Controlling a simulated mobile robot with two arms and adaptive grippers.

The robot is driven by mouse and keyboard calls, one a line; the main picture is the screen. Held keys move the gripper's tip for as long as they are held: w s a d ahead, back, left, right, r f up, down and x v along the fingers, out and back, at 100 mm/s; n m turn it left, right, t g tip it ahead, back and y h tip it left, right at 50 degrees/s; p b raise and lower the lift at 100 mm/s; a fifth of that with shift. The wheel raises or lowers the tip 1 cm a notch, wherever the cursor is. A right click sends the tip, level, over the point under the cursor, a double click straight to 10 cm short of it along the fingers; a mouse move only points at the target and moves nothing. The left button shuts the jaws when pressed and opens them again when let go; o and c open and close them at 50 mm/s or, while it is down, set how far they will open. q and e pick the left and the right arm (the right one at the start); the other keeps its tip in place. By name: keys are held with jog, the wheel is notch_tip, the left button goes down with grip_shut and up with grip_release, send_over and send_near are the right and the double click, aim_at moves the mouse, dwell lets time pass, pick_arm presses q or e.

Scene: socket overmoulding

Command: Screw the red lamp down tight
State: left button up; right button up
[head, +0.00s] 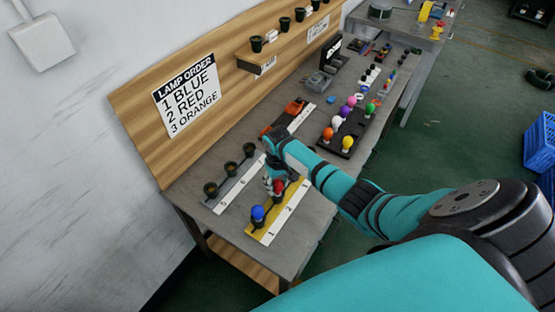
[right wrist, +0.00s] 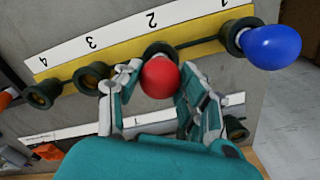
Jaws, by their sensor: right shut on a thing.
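The red lamp (right wrist: 160,78) sits at the socket (right wrist: 158,50) by the number 2 on the yellow strip (right wrist: 205,48). In the head view the red lamp (head: 278,186) is partly covered by my right gripper (head: 277,181). My right gripper (right wrist: 152,88) is around the red lamp, with its fingers on both sides of it, shut on it. How deep the lamp sits in the socket is hidden. The blue lamp (head: 257,213) stands in the socket by number 1; it also shows in the right wrist view (right wrist: 272,47). My left gripper is not in view.
A grey strip with empty sockets (head: 229,168) lies beside the yellow strip. A dark tray (head: 335,146) of coloured lamps stands farther along the bench. The lamp order sign (head: 188,95) reads blue, red, orange. Orange tools (head: 294,107) lie mid-bench.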

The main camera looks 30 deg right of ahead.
jog(key=m, duration=0.4)
jog(key=o, duration=1.1)
